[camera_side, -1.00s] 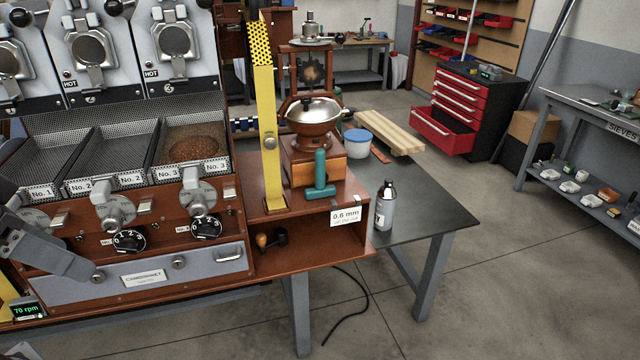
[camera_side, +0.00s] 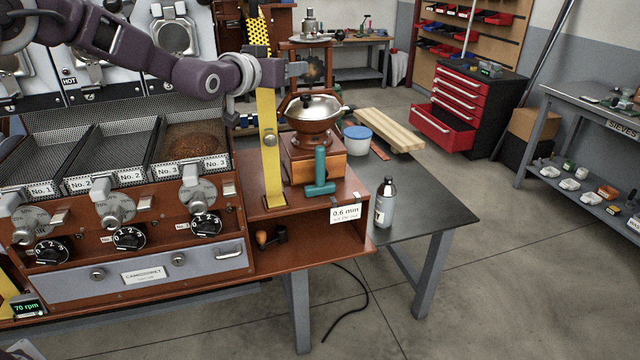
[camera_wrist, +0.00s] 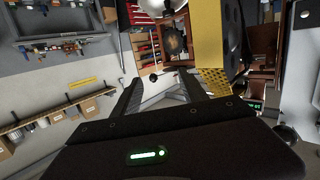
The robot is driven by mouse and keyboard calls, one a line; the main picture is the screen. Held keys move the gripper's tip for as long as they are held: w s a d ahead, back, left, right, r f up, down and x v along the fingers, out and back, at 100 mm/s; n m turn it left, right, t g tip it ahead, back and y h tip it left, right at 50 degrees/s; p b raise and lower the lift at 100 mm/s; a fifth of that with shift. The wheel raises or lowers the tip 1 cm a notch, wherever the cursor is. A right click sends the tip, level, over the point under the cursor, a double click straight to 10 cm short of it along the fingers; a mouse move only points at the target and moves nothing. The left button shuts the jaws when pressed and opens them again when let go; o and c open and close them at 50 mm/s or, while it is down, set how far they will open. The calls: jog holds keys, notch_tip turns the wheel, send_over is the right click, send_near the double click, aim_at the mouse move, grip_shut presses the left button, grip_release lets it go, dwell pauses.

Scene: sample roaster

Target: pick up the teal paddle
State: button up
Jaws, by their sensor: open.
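The teal paddle (camera_side: 320,172) stands upright on the wooden ledge at the right end of the roaster. It has a narrow upright part and a wider foot, and is in front of the grinder's wooden box (camera_side: 300,160). My gripper (camera_side: 303,69) is above and slightly left of the paddle in the picture, near the top of the yellow post. In the wrist view my gripper (camera_wrist: 160,84) shows two dark fingers apart with nothing between them. I cannot make out the paddle in the wrist view.
The yellow post (camera_side: 270,150) rises left of the paddle. The grinder with its metal bowl (camera_side: 313,108) stands behind it. A bottle (camera_side: 385,203) stands to the right on a dark table (camera_side: 430,212). A 0.6 mm label (camera_side: 346,213) hangs on the ledge's front edge.

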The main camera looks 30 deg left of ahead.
jog(key=w+d+f+t, duration=0.1)
jog(key=w+d+f, duration=0.1)
jog(key=w+f, duration=0.15)
jog(key=m, duration=0.1)
send_near(318, 155)
jog(key=w, duration=0.4)
jog(key=shift+w+a+f+t+h, duration=0.1)
jog(key=shift+w+a+t+h, duration=0.1)
jog(key=shift+w, duration=0.25)
jog(key=shift+w+a+f+t+h, duration=0.1)
jog(key=shift+w+a+t+h, duration=0.1)
jog(key=shift+w, duration=0.25)
jog(key=shift+w+f, duration=0.15)
jog(key=shift+w, duration=2.65)
jog(key=shift+d, duration=0.1)
jog(key=shift+c, duration=0.2)
grip_shut()
